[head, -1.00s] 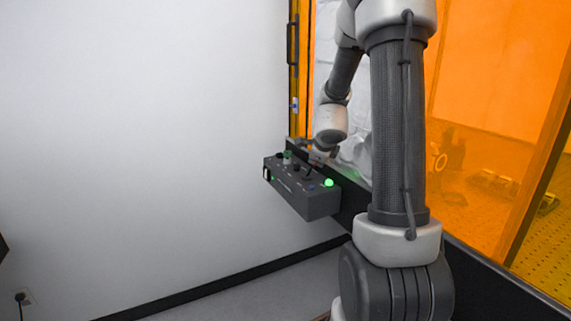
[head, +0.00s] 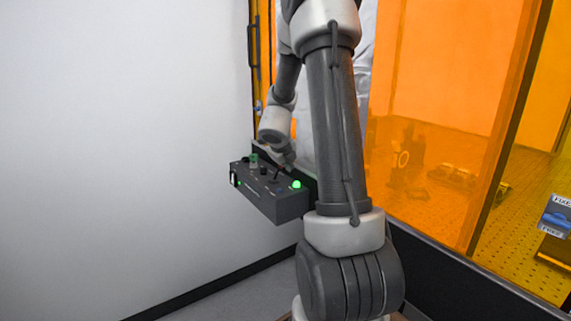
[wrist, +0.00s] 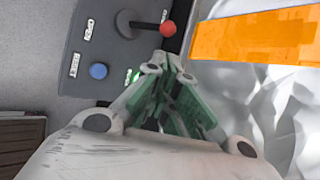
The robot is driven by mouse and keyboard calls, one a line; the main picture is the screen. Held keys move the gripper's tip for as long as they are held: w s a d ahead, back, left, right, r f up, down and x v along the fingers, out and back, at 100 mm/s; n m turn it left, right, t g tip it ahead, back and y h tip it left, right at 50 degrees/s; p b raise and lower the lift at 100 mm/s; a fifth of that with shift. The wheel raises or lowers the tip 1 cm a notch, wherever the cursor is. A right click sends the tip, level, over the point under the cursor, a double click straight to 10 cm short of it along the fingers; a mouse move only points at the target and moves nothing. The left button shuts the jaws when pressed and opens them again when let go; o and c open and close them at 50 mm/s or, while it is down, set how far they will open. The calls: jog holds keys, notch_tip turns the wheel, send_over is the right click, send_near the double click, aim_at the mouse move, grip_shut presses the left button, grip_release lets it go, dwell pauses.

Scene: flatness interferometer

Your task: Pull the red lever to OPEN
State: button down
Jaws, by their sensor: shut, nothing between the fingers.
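The red lever knob (wrist: 168,28) shows in the wrist view at the end of a short shaft from a round dark pivot (wrist: 128,22) on the grey control box (wrist: 90,50). The shaft points right in that view.
A blue button (wrist: 98,71) and a lit green lamp (head: 297,184) sit on the box. Orange panels (head: 440,90) and a dark rail stand to the right.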

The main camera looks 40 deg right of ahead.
aim_at(278, 172)
jog(key=x, duration=0.6)
jog(key=shift+w+d+f, duration=0.15)
jog(key=shift+w+f, duration=0.05)
jog(key=shift+f, duration=0.1)
jog(key=shift+w, duration=0.1)
jog(key=shift+r, duration=0.1)
